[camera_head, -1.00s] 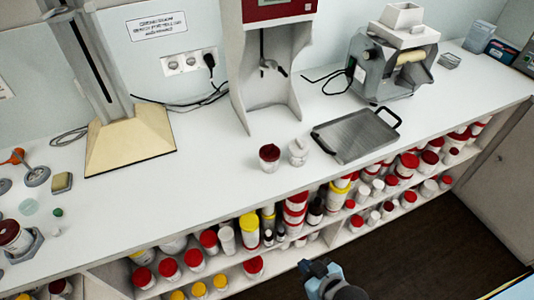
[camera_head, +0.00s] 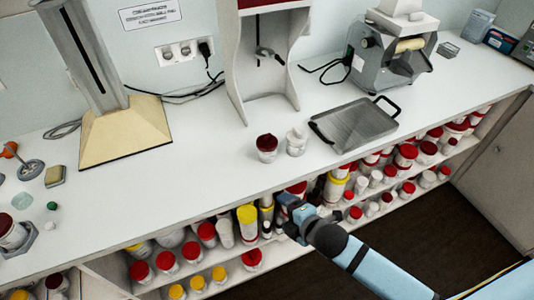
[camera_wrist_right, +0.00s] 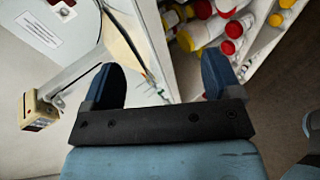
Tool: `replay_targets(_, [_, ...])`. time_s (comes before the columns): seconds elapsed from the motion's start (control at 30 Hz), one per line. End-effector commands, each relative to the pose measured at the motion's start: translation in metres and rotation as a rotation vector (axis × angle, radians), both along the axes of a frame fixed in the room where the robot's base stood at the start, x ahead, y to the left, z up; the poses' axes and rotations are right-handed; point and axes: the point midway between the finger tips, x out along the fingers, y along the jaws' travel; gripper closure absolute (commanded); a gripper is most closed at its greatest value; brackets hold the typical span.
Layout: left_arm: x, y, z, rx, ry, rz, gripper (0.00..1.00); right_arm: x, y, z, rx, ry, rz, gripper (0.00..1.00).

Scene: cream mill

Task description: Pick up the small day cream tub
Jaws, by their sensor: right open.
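Two small tubs stand upright side by side on the white counter, in the middle of the head view. One has a dark red lid and white body (camera_head: 267,149); the other is all white (camera_head: 297,141). I cannot read a label that tells which is the day cream. My right gripper (camera_head: 287,213) is in front of the counter's front edge, over the shelf tubs, short of both tubs. In the right wrist view its blue fingers (camera_wrist_right: 163,82) are spread wide with nothing between them. My left gripper is out of view.
A metal tray (camera_head: 353,128) with dark handles lies right of the tubs. The press frame (camera_head: 264,112) stands behind them, a roller mill (camera_head: 390,62) at the back right. Shelves below hold many tubs (camera_head: 247,214) with red and yellow lids. Counter left of the tubs is clear.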

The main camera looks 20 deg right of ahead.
Motion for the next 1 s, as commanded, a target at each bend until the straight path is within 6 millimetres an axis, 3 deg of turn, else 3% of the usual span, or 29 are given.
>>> replay_targets(0.03, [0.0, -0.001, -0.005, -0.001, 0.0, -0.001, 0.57, 0.017, -0.004, 0.008, -0.168, -0.068, 0.089, 0.16])
replay_targets(0.2, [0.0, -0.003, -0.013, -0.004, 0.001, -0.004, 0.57, 0.06, -0.019, 0.038, -0.78, -0.271, 0.367, 0.16])
replay_targets(0.4, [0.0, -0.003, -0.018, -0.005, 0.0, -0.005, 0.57, 0.092, -0.038, 0.066, -1.303, -0.397, 0.561, 0.16])
replay_targets(0.63, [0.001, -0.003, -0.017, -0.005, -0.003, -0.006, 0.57, 0.109, -0.044, 0.073, -1.489, -0.426, 0.623, 0.16])
replay_targets(1.0, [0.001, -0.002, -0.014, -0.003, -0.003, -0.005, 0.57, 0.17, -0.034, 0.048, -1.483, -0.426, 0.623, 0.16])
